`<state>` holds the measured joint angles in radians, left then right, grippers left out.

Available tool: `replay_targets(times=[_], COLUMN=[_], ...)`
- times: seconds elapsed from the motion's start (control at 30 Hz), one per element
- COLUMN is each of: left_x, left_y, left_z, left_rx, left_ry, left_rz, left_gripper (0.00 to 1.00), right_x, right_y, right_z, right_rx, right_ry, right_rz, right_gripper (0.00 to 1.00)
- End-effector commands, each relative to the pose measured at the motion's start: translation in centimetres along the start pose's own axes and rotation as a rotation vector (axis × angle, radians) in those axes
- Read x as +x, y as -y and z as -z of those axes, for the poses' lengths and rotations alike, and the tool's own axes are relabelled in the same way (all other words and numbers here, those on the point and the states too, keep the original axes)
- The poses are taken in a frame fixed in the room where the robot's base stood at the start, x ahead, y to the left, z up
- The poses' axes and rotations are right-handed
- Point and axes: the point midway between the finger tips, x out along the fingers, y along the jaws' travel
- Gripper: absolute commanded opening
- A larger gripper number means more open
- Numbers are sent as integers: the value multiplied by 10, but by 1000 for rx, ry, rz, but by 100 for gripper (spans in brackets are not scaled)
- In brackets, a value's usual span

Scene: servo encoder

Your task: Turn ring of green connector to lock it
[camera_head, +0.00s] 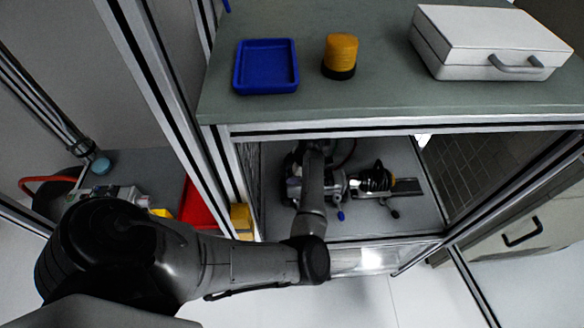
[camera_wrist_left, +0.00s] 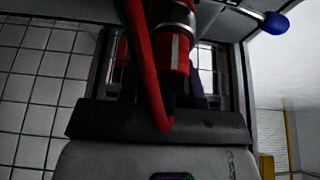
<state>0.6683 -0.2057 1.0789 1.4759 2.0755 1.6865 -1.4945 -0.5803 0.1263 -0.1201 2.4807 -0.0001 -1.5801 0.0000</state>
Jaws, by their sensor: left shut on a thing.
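My left arm reaches into the lower bay under the green-topped bench in the head view. Its gripper is dark there and largely hidden by my own arm. In the left wrist view my left gripper (camera_wrist_left: 160,65) is shut on a red cylindrical connector (camera_wrist_left: 175,52) with a white stripe and a metal collar above it. A red cable (camera_wrist_left: 143,65) loops down in front of the gripper. No green shows on this connector, and its ring and locking state cannot be made out. My right gripper is not in view.
Dark machinery (camera_head: 375,182) sits on the bay's grey shelf, right of my arm. A blue-tipped lever (camera_head: 340,215) sticks out in front; a blue knob (camera_wrist_left: 275,22) shows in the wrist view. Frame posts (camera_head: 180,110) border the bay. A blue tray (camera_head: 266,66) is above.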

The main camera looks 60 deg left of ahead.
Motion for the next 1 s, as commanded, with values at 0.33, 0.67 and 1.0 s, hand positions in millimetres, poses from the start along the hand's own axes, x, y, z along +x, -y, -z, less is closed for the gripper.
replay_targets(times=[0.33, 0.67, 1.0], left_x=[-1, 0, 0], left_y=[1, 1, 1], left_z=[1, 0, 0], left_rx=[153, 155, 154], left_ry=[-1, 0, 0], left_rz=[-63, -64, -64], left_gripper=[7, 33, 57], right_x=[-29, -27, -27], right_y=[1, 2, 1], right_z=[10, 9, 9], right_rx=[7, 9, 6], right_ry=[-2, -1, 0], right_rz=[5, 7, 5], right_gripper=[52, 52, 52])
